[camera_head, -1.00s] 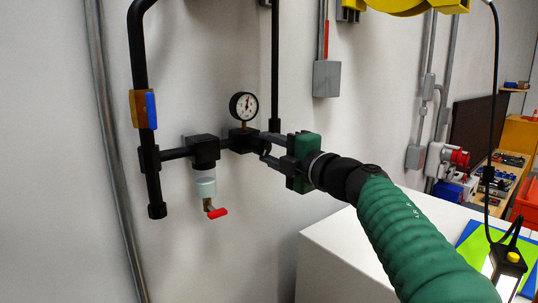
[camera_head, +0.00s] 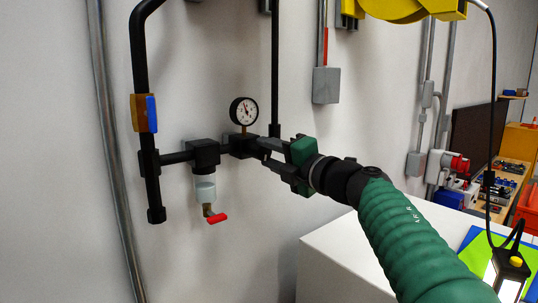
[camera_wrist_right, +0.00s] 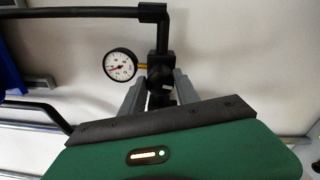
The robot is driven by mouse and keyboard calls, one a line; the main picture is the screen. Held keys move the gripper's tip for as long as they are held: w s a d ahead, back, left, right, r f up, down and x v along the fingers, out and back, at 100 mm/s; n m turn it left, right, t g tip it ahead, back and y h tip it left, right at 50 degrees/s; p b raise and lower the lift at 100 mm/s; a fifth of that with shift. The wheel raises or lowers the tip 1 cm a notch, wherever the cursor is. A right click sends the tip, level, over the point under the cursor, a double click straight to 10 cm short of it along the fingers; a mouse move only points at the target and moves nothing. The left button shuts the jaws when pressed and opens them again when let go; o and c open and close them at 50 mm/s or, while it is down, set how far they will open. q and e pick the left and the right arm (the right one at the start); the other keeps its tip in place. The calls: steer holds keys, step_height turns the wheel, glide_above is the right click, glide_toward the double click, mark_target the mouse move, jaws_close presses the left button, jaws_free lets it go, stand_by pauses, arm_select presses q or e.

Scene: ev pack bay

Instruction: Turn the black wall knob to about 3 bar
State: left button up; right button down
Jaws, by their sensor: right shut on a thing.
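The black wall knob (camera_wrist_right: 160,99) sits on the black regulator body (camera_head: 241,146) of the wall pipe. In the head view my fingers mostly hide it. My right gripper (camera_head: 267,150), green with grey fingers, reaches in from the right and is shut on the knob. In the right wrist view its two fingers (camera_wrist_right: 160,88) stand on either side of the knob. A round white gauge (camera_head: 244,111) stands above the regulator. Its needle points up and slightly left in the head view; the numbers are too small to read. The gauge also shows in the wrist view (camera_wrist_right: 120,65). My left gripper is not in view.
A filter bowl with a red-handled drain valve (camera_head: 217,218) hangs left of the regulator. A black vertical pipe (camera_head: 275,75) rises close behind my fingers. A white box (camera_head: 345,255) stands below my right arm. A grey wall box (camera_head: 326,85) is up to the right.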

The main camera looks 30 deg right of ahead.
steer(key=c, duration=1.1)
jaws_free()
steer(key=shift+f, duration=0.4)
steer(key=shift+c, duration=0.2)
steer(key=shift+o, duration=1.1)
steer(key=shift+s, duration=0.1)
steer(key=shift+r, duration=0.2)
steer(key=shift+s, duration=0.4)
steer(key=s+b, duration=0.2)
steer(key=s, duration=0.3)
steer(key=s+d+b, duration=0.1)
steer(key=s+b, duration=0.2)
steer(key=s, duration=0.2)
steer(key=s+b, duration=0.2)
steer(key=s, duration=0.3)
steer(key=shift+s+d+f+b, duration=0.15)
steer(key=shift+s+f+b, duration=0.15)
